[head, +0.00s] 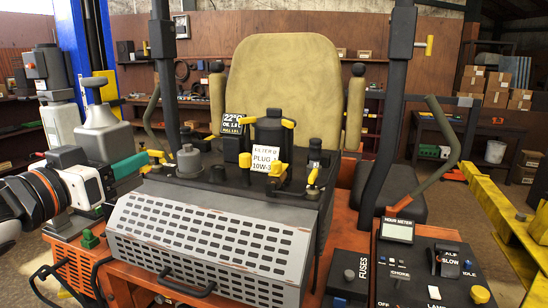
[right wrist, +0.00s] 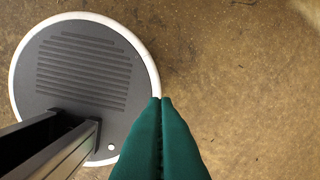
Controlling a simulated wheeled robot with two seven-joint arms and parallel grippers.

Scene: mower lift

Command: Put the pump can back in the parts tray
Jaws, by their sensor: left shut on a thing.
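The can is left of the mower's dark top deck. I cannot tell for sure which surface is the parts tray. My right gripper (right wrist: 161,100) shows only in the right wrist view.
The mower's slotted grey cover (head: 215,245) and black deck with yellow-handled parts fill the middle. An orange slotted box (head: 75,272) is below the left gripper. A control panel (head: 430,270) is at the lower right, yellow beams (head: 500,205) beyond it.

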